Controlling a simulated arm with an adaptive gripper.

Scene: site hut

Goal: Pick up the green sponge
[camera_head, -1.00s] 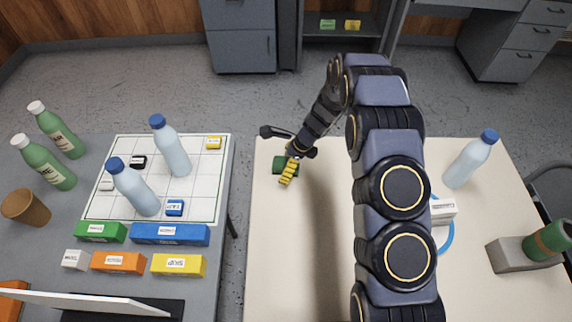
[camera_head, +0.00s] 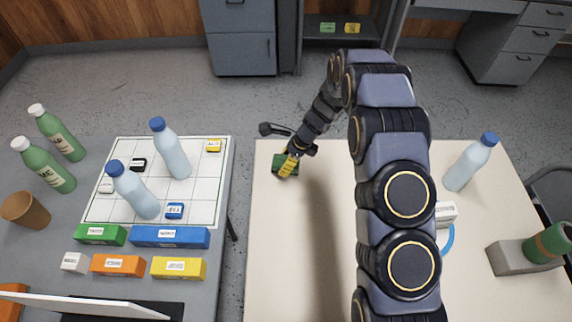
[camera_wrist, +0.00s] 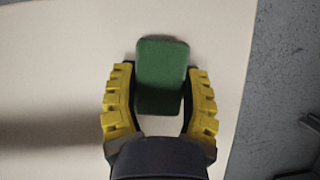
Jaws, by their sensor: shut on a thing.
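The green sponge (camera_wrist: 162,72) is a rounded block between the two yellow fingers of my gripper (camera_wrist: 161,92) in the wrist view. The fingers are shut on its sides, and its far end sticks out past the fingertips. In the head view the sponge (camera_head: 280,160) is partly hidden behind my gripper (camera_head: 287,168), at the far left corner of the cream table (camera_head: 290,270). I cannot tell whether the sponge touches the tabletop or is slightly above it.
A blue-capped bottle (camera_head: 470,162), a white box (camera_head: 445,213) and a grey block with a green roll (camera_head: 515,255) stand on the table's right. A grey table (camera_head: 215,270) with bottles and coloured boxes stands left, across a gap. The cream table's front left is clear.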

